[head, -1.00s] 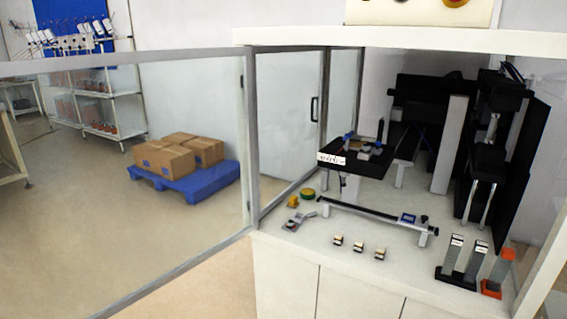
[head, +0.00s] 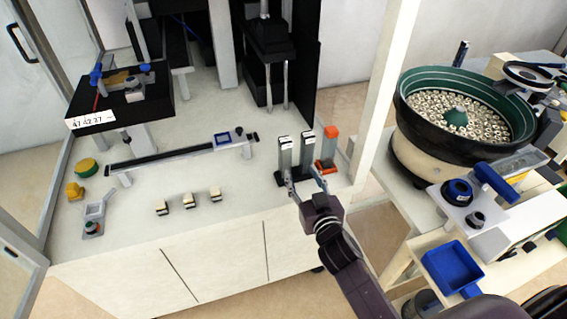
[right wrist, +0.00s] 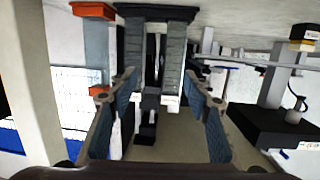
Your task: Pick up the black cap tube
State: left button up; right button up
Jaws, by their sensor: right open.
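Two grey tubes with black bases and black parts stand side by side near the right front edge of the white cabinet top, a left one (head: 285,155) and a right one (head: 306,147). An orange-capped tube (head: 329,146) stands to their right. My right gripper (head: 306,179) is open just in front of the two black tubes, its fingers spread. The right wrist view looks upside down: both black tubes (right wrist: 134,45) (right wrist: 171,60) appear ahead, between the open fingers (right wrist: 160,84), with no visible grip. The orange part (right wrist: 90,10) is at left. My left gripper is not seen.
Three small blocks (head: 189,201) lie along the cabinet front, and a rail (head: 180,155) lies behind them. A black press (head: 268,40) stands behind the tubes. A post (head: 383,90) and a bowl feeder (head: 465,115) are at right. The front middle of the top is fairly clear.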

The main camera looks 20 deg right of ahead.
aim_at(287, 146)
jog(key=w+r, duration=0.1)
jog(key=w+a+r+t+y, duration=0.1)
jog(key=r, duration=0.1)
jog(key=w+r+t, duration=0.1)
jog(key=r, duration=0.1)
jog(key=shift+a+r+n, duration=0.25)
jog(key=shift+a+n, duration=0.05)
jog(key=shift+w+a, duration=0.1)
jog(key=shift+w, duration=0.85)
jog(key=w, duration=0.4)
jog(key=shift+w+a+f+p, duration=0.1)
jog(key=shift+w+f+p, duration=0.05)
jog(key=shift+p, duration=0.25)
jog(key=shift+w, duration=0.25)
jog(key=c, duration=0.3)
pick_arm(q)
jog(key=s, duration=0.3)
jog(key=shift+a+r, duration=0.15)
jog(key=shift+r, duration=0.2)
pick_arm(e)
grip_shut()
